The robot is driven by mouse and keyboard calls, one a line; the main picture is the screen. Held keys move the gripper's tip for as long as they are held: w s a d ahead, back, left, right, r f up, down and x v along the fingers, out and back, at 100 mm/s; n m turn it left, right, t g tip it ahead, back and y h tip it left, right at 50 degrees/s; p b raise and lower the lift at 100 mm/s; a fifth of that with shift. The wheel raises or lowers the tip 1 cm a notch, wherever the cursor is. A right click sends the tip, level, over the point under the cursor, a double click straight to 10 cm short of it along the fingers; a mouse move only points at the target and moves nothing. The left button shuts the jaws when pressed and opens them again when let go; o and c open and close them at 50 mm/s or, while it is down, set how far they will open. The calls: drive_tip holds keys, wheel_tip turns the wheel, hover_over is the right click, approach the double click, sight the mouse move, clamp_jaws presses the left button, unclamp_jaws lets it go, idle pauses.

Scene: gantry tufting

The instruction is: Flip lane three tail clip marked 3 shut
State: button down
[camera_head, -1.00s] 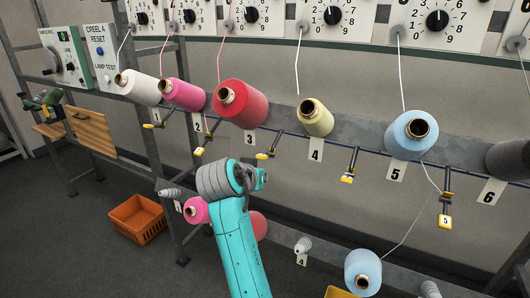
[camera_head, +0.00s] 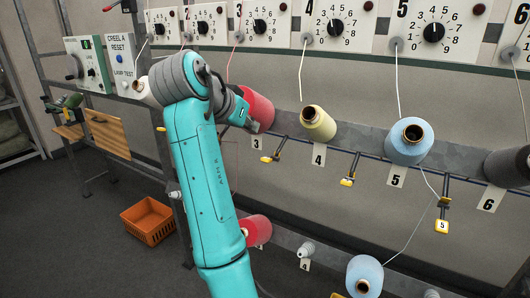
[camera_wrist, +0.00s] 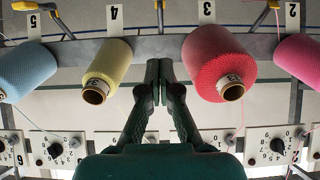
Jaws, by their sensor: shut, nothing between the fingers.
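The lane three tail clip (camera_head: 270,159) has a yellow tab on a dark stem. It hangs from the blue-grey rail just right of the white card marked 3 (camera_head: 258,143) in the head view. I cannot read a number on its tab or tell whether it is open. In the wrist view, which is upside down, its stem (camera_wrist: 160,16) shows at the top centre and its tab is cut off by the edge. My gripper (camera_wrist: 159,64) is shut and empty, its dark green fingertips together between the yellow and red cones.
The red cone (camera_wrist: 218,62) and yellow cone (camera_wrist: 107,70) flank my fingers closely. The yellow lane four clip (camera_head: 347,182) hangs to the right. Dial panels (camera_head: 340,27) run above. A lower row holds a blue cone (camera_head: 364,273). An orange crate (camera_head: 150,220) stands on the floor.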

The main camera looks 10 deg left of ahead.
drive_tip(key=shift+w+f, duration=0.1)
hover_over(264, 161)
drive_tip(key=w, duration=0.1)
drive_tip(key=f, duration=0.5)
drive_tip(key=shift+w+d+f, duration=0.1)
drive_tip(key=shift+d+f, duration=0.2)
drive_tip(key=shift+f, duration=0.05)
drive_tip(key=f, duration=0.3)
drive_tip(key=shift+s+a, duration=0.2)
drive_tip(key=shift+s, duration=0.15)
drive_tip(key=shift+s+f, duration=0.2)
drive_tip(key=shift+f, duration=0.25)
drive_tip(key=shift+a, duration=0.1)
